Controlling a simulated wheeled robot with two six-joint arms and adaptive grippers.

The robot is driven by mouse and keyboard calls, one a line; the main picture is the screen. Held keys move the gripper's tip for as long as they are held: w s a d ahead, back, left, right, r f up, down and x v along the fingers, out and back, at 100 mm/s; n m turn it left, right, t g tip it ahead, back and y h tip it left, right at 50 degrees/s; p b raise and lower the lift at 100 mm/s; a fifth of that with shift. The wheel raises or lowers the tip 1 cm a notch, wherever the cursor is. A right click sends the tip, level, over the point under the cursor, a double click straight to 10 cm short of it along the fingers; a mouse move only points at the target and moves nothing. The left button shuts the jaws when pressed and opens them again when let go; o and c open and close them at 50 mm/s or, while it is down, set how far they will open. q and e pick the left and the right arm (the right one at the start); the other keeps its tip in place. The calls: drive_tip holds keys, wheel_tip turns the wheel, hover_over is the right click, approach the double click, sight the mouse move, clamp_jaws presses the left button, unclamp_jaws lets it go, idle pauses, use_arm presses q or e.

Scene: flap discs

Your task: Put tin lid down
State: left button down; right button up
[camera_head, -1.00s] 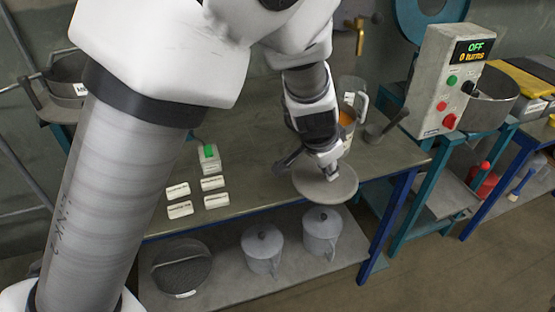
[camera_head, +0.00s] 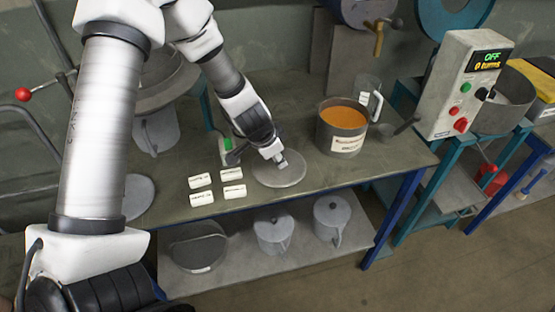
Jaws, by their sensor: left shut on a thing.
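The tin lid (camera_head: 292,176), a flat grey disc, is at the front part of the bench top, right of the small white labelled blocks. It looks to be at or just above the bench surface; I cannot tell whether it touches. My left gripper (camera_head: 279,158) is shut on the lid near its middle, from above. The fingertips partly hide the lid's centre. An open tin (camera_head: 341,128) with orange contents and a label stands to the right of the lid. My right gripper is not in view.
Several white labelled blocks (camera_head: 201,181) lie left of the lid, near a device with a green top (camera_head: 226,146). Another grey disc (camera_head: 137,194) is at the left. A control box (camera_head: 463,85) stands right. Lidded pots (camera_head: 332,217) sit on the lower shelf.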

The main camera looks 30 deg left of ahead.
use_arm(q)
drive_tip(key=shift+w+r, duration=0.1)
drive_tip(key=c, duration=0.9)
unclamp_jaws()
drive_tip(key=shift+r, duration=0.15)
drive_tip(key=p+v, duration=0.9)
drive_tip(key=v, duration=0.3)
